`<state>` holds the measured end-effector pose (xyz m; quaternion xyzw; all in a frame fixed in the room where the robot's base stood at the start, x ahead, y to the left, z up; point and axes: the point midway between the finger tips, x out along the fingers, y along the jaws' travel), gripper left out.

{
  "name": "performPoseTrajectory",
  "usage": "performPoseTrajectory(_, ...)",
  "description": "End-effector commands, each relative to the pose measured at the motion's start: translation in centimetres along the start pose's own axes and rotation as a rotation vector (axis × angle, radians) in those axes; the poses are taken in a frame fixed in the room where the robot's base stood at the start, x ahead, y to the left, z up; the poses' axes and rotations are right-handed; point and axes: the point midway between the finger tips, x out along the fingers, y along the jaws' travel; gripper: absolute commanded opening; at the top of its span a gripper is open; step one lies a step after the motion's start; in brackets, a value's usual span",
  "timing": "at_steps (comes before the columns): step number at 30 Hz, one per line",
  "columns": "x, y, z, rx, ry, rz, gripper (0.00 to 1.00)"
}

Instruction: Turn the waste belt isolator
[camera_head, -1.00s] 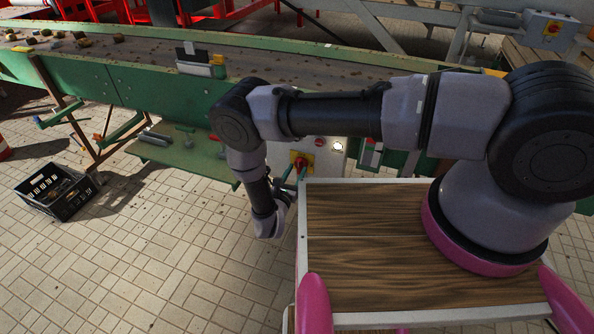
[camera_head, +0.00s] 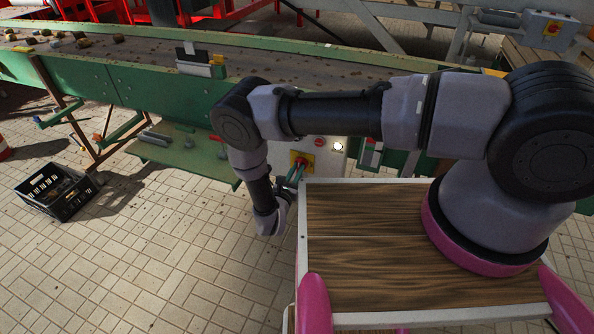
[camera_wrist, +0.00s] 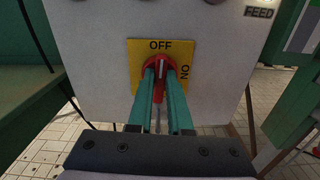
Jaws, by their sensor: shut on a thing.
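The isolator is a red rotary handle (camera_wrist: 158,62) on a yellow plate (camera_wrist: 184,52) marked OFF at the top and ON, turned sideways, at the right. A pale mark on the handle points up, roughly toward OFF. My gripper (camera_wrist: 162,78) is shut on the red handle, with one green finger on each side of it. The fingers cover part of the handle. In the head view, the yellow plate (camera_head: 309,158) sits on a pale box, and my gripper (camera_head: 298,171) reaches it from the lower left.
The pale control box (camera_head: 331,165) carries a red button and a round white part above the wooden top (camera_head: 370,240). A green conveyor (camera_head: 130,90) bearing several potatoes runs behind. A black crate (camera_head: 58,190) stands on the tiled floor at left. A FEED label (camera_wrist: 259,12) shows at upper right.

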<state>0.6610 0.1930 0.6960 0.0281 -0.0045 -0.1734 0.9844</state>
Motion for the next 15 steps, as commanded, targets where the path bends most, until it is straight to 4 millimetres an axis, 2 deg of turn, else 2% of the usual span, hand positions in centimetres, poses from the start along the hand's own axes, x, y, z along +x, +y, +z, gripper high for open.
performPoseTrajectory(15,-0.1,-0.13,-0.03,0.413,-0.001,0.004,0.0)
